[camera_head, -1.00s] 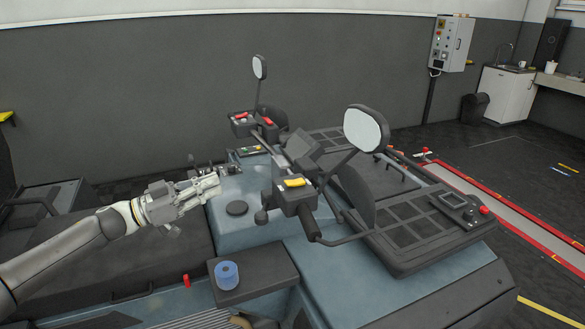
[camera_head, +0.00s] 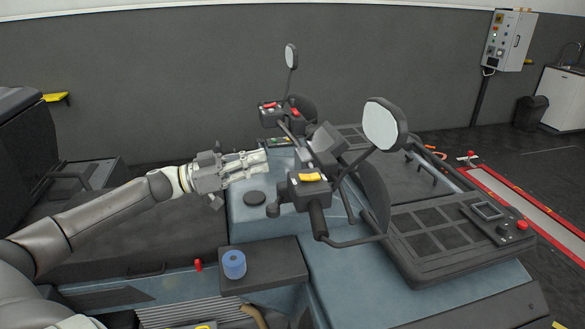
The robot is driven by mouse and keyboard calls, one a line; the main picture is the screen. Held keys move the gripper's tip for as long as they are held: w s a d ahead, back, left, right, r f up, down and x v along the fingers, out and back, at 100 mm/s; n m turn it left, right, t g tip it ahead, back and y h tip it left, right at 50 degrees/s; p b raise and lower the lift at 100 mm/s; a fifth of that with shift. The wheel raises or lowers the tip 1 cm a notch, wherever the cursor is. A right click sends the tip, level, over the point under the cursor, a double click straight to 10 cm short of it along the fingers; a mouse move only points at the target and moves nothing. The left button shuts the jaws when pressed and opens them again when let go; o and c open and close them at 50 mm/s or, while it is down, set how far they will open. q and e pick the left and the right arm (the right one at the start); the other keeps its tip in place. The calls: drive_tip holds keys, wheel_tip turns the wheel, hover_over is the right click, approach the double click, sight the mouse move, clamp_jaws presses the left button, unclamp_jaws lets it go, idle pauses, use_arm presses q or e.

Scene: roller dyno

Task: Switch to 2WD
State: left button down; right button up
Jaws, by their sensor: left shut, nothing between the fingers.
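The vehicle (camera_head: 350,262), blue-grey with black racks, fills the middle and right. Its handlebar carries a near switch block with a yellow switch (camera_head: 311,177) on top and a far block with red switches (camera_head: 271,105). A small panel with a greenish part (camera_head: 279,141) lies in front of the handlebar's middle; I cannot read any 2WD marking. My left gripper (camera_head: 262,158) is shut and empty. It points right, above the blue body near this panel and left of the handlebar. I cannot tell whether it touches anything. My right gripper is not in view.
Two mirrors, the near one (camera_head: 384,124) and the far one (camera_head: 291,57), stick up from the handlebar. A black round cap (camera_head: 254,198) lies below my gripper.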

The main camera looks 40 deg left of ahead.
use_arm(q)
drive_tip(key=b+x, duration=0.2)
drive_tip(key=b, duration=0.1)
drive_tip(key=r+p, duration=0.2)
drive_tip(key=p, duration=0.1)
hover_over(310, 176)
drive_tip(key=r+v, duration=0.1)
drive_tip(key=v, duration=0.3)
drive_tip(key=shift+s+d+f, duration=0.2)
drive_tip(key=shift+f, duration=0.25)
drive_tip(key=f+b, duration=0.1)
drive_tip(key=b, duration=0.1)
drive_tip(key=f+b, duration=0.2)
drive_tip(key=shift+s+a+f, duration=0.15)
drive_tip(key=shift+s, duration=0.05)
drive_tip(key=shift+s+a+f+b, duration=0.15)
drive_tip(key=shift+f+b, duration=0.55)
drive_tip(key=shift+b, duration=0.5)
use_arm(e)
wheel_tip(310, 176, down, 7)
